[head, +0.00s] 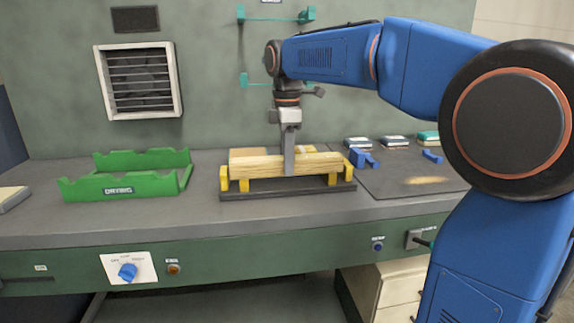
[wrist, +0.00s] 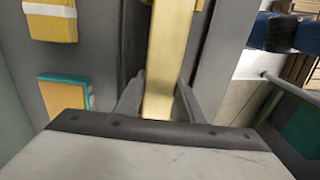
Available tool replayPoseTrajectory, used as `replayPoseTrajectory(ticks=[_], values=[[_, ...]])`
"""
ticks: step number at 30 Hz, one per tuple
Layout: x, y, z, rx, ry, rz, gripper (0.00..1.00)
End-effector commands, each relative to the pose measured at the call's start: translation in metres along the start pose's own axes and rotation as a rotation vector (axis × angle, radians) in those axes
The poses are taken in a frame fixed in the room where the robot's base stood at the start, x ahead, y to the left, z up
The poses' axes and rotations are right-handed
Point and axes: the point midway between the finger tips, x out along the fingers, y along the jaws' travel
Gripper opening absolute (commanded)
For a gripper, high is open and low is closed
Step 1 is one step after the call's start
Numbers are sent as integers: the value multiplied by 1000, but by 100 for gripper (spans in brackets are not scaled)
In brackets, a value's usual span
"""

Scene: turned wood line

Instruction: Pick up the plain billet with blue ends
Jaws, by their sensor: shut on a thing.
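A plain pale wooden billet (head: 258,168) lies lengthwise across a low stand with yellow supports (head: 328,181) and a dark base (head: 290,190). I cannot make out blue on its ends. My gripper (head: 289,160) points straight down and is shut on the billet near its middle, with one finger showing across the front face. In the wrist view the billet (wrist: 160,85) runs up the picture between my two fingers (wrist: 160,100). Whether it touches the supports or is just clear of them, I cannot tell.
A green rack marked "DRYING" (head: 125,187) stands empty at the left. A dark mat (head: 395,180) at the right holds blue blocks (head: 363,159), with several small coloured blocks (head: 395,142) behind. The bench (head: 100,225) is clear between rack and stand. A wall rises behind.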

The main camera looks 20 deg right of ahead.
Motion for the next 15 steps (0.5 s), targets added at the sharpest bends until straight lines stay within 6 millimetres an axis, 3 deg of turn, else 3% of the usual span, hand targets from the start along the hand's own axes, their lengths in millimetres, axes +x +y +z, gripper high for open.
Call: replayPoseTrajectory(ticks=[5, 15], values=[[-7, 0, 0, 0, 0, 1, 0], [-63, 1, 0, 0, 1, 4, 0]])
